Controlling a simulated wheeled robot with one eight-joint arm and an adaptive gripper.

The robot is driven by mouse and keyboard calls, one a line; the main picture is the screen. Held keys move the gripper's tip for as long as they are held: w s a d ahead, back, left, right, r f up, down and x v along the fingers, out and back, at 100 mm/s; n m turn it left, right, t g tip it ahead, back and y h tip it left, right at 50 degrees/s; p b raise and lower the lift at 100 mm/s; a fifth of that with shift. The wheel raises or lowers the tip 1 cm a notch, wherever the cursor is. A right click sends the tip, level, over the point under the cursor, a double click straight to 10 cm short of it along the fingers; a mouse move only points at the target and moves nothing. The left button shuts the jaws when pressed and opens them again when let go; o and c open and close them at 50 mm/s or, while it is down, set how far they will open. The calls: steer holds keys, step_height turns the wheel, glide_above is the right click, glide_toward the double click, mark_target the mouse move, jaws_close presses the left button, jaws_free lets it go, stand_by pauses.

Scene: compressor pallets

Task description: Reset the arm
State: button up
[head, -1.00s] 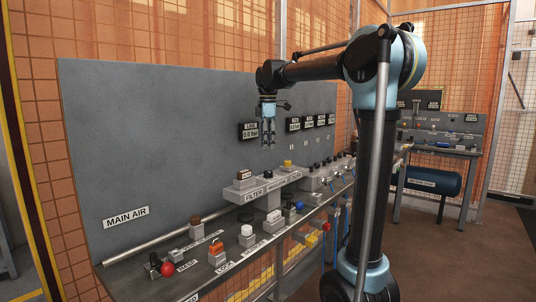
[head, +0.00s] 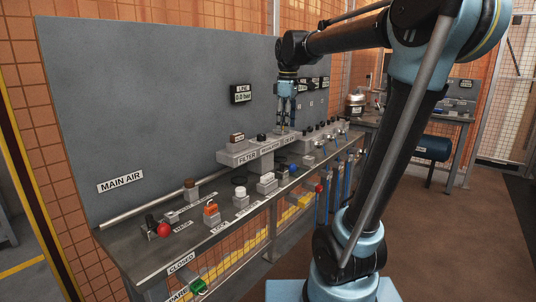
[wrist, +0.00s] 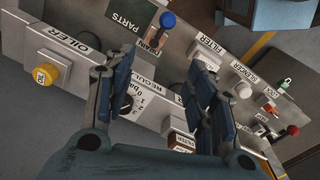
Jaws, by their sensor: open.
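My gripper (head: 285,128) hangs from my arm with its fingers pointing down over the shelf of labelled air units (head: 250,152) in the head view. In the wrist view my gripper (wrist: 158,85) has its two dark fingers apart, with nothing held between them. The regulator knob (wrist: 126,104) shows between and beyond the fingers. The yellow OILER knob (wrist: 46,74) is to their left. Whether the fingertips touch the units cannot be told.
A grey panel marked MAIN AIR (head: 120,182) stands behind the bench. The red knob (head: 163,230), orange lock (head: 211,211) and white button (head: 241,192) sit along its front. Brown floor (head: 450,235) is open at right.

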steer(key=s+d+f+m, duration=0.4)
steer(key=s+f, duration=0.3)
steer(key=f, duration=0.2)
steer(key=s+d+f+m+t, duration=0.1)
steer(key=s+d+f+m, duration=0.3)
steer(key=s+f, duration=0.4)
steer(key=s+d+f+m, duration=0.4)
steer(key=s+f+m, duration=0.1)
steer(key=s+f, duration=0.3)
steer(key=shift+s+d+f+m+t, duration=0.15)
steer(key=shift+d+f+m+t, duration=0.2)
steer(key=shift+f, duration=0.55)
steer(key=shift+w+f, duration=0.2)
steer(key=shift+w, duration=0.25)
